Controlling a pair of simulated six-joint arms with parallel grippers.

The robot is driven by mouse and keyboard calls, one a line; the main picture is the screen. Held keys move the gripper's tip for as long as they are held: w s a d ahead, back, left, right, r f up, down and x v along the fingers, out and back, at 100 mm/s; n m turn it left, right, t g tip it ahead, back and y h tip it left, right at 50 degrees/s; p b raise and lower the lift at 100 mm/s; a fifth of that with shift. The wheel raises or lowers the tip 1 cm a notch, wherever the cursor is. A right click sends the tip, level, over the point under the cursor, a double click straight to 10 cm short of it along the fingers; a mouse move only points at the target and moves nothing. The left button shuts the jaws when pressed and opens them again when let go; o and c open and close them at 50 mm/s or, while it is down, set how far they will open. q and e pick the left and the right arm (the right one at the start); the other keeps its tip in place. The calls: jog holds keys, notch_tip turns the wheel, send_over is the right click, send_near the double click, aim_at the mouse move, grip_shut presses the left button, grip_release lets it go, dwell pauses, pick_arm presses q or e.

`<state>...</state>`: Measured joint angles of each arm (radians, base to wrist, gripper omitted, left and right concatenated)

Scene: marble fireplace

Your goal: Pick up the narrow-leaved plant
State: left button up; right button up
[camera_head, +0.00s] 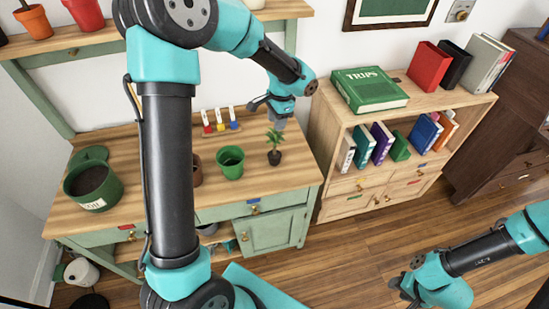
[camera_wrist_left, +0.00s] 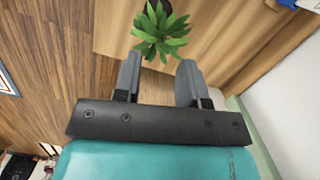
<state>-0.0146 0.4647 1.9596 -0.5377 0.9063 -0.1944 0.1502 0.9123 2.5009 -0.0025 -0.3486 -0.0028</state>
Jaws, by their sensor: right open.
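The narrow-leaved plant (camera_head: 275,138) stands upright in a small dark pot (camera_head: 275,158) near the right end of the green-framed wooden bench. My left gripper (camera_head: 279,125) is just above the plant, pointing down. In the left wrist view, the green leaves of the plant (camera_wrist_left: 160,30) show just beyond the fingertips of my left gripper (camera_wrist_left: 158,62). Its two fingers are apart with nothing between them, and the leaves hide most of the pot. My right gripper (camera_head: 401,287) is open and empty, low over the floor at the lower right.
On the bench (camera_head: 120,150) are a green pot (camera_head: 230,163), a brown pot partly hidden by my arm, a soil-filled pot (camera_head: 92,186) and small coloured labels (camera_head: 220,122). A bookshelf (camera_head: 345,190) with books stands close to its right.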

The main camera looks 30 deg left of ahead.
pick_arm(q)
jog(key=shift+s+a+f, duration=0.1)
jog(key=shift+s+f, duration=0.05)
jog(key=shift+f, duration=0.8)
jog(key=shift+s+a+f, duration=0.1)
jog(key=shift+s+f, duration=0.05)
jog(key=shift+f, duration=0.75)
jog(key=shift+c, duration=0.4)
grip_shut()
